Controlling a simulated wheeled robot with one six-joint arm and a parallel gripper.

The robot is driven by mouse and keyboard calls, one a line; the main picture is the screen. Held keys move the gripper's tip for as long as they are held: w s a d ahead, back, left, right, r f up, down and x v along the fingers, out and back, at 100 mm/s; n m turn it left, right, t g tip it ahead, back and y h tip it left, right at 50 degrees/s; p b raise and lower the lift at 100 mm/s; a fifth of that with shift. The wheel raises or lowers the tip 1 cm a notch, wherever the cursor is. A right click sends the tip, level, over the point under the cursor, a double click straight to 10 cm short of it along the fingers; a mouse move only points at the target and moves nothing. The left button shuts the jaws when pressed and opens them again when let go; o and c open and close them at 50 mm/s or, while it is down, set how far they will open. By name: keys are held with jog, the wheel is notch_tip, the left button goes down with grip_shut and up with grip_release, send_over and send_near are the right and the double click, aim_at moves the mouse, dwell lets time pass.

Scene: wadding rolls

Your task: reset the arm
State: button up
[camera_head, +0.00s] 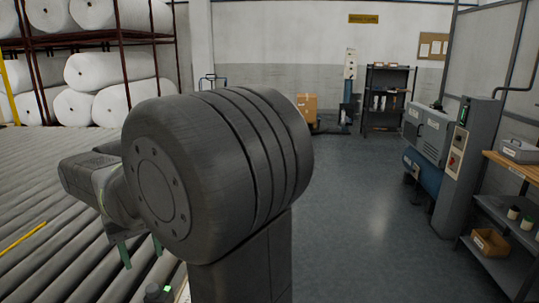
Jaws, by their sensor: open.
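My arm fills the middle of the head view, with a large dark rounded joint in front. My gripper (141,249) shows at the lower left, partly hidden behind the arm. Its two greenish fingers point down and stand apart, with nothing seen between them. It hangs in front of the grey roller floor or conveyor (60,185); its height above that cannot be told.
White wadding rolls (110,70) lie on a dark red rack (120,37) at the back left. Grey-blue machines (425,135) and a wooden-topped bench (512,163) stand at the right. A dark shelf (385,98) and cardboard box (307,107) are at the back. The floor (365,225) is clear.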

aim_at(152, 287)
notch_tip(152, 287, down, 10)
jog(key=shift+r, duration=0.1)
jog(key=shift+w+r, duration=0.15)
jog(key=shift+w, duration=1)
